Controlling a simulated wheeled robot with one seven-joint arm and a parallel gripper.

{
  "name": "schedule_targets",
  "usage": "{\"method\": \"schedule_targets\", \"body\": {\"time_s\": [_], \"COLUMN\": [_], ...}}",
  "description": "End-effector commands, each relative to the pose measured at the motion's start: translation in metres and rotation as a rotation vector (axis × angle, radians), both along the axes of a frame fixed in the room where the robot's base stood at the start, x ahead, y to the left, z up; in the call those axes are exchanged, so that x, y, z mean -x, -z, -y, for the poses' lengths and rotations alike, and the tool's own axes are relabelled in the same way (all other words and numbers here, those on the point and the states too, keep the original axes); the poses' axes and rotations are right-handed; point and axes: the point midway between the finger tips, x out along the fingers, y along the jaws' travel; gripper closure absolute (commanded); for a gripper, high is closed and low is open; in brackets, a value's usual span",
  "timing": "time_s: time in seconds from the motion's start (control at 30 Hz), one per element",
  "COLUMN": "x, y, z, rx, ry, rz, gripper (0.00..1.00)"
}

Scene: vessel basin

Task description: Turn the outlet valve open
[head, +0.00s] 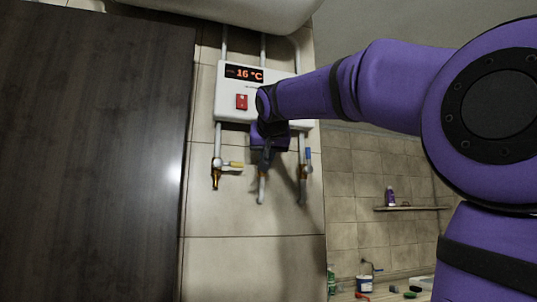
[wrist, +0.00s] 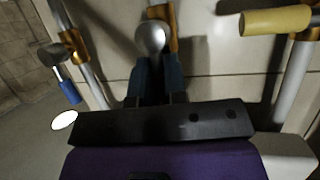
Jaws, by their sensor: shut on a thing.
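A white heater box (head: 240,92) hangs on the tiled wall, with pipes below it. My gripper (head: 265,160) is at the middle pipe, just under the box, and hides most of the fitting there. In the wrist view, my gripper (wrist: 150,78) has its dark fingers close together, shut on the middle valve's handle; a rounded silver end (wrist: 152,38) shows just beyond the fingertips. Brass (wrist: 172,28) shows behind it. The gripped part is mostly hidden, so its angle cannot be told. The lower middle pipe (head: 262,188) shows below my gripper.
A yellow-handled valve (head: 232,164) is on the left pipe and a blue-handled valve (head: 308,158) on the right pipe, both close to my gripper. A dark panel (head: 90,150) fills the left. A shelf (head: 412,208) is on the far wall.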

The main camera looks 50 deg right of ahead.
Motion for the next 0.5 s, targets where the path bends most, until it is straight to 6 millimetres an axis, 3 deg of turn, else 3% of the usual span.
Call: {"method": "schedule_targets", "body": {"time_s": [0.03, 0.5], "x": [-0.0028, -0.0029], "y": [0.0093, 0.0093], "z": [0.0001, 0.0], "rx": [-0.005, 0.015], "ry": [0.002, 0.002], "rz": [-0.026, -0.038], "gripper": [1.0, 1.0]}}
